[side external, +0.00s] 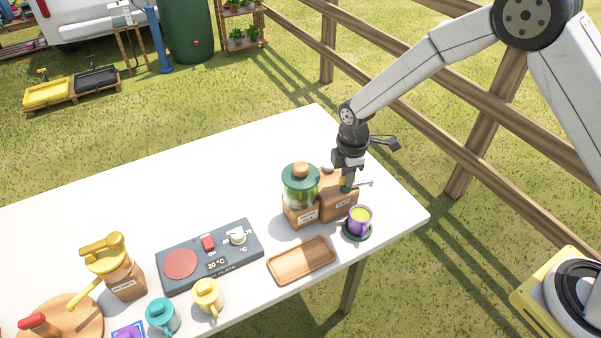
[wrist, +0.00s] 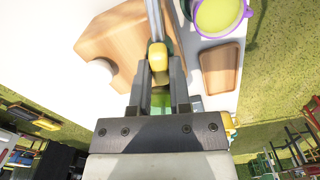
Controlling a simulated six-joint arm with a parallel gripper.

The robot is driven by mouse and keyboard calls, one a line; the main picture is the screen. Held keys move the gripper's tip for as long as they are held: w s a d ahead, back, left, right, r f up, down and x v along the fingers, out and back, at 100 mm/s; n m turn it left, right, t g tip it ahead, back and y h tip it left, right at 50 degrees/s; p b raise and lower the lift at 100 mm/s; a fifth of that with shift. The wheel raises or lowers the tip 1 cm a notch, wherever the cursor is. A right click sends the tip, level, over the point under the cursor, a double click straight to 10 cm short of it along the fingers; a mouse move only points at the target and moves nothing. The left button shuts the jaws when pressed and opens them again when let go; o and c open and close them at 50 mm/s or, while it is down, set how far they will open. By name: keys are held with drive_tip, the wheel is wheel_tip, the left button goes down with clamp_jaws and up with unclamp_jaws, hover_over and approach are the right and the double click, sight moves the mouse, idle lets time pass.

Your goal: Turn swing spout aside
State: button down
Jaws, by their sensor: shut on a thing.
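The tap is a wooden block labelled TAP (side external: 339,207) near the right end of the white table. In the wrist view the same wooden block (wrist: 115,40) is at upper left. A grey metal spout bar (wrist: 154,18) runs from the top edge down to a yellow piece (wrist: 158,56) at my fingertips. In the side view a thin metal bar (side external: 365,184) sticks out to the right of my fingers. My gripper (side external: 347,184) points down over the tap and is shut on the yellow piece, which appears to belong to the spout. The fingers partly hide the spout's base.
A purple cup with yellow liquid (side external: 360,216) stands on a dark green coaster (side external: 357,237) in front of the tap. A green-lidded jar dispenser (side external: 300,190) stands close on the left. A wooden tray (side external: 301,261) and a hot plate (side external: 209,256) lie in front and left. The table behind is clear.

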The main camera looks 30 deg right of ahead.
drive_tip(key=shift+n, duration=1.3)
drive_tip(key=c, duration=0.6)
unclamp_jaws()
drive_tip(key=shift+o, duration=0.2)
drive_tip(key=shift+r, duration=3.9)
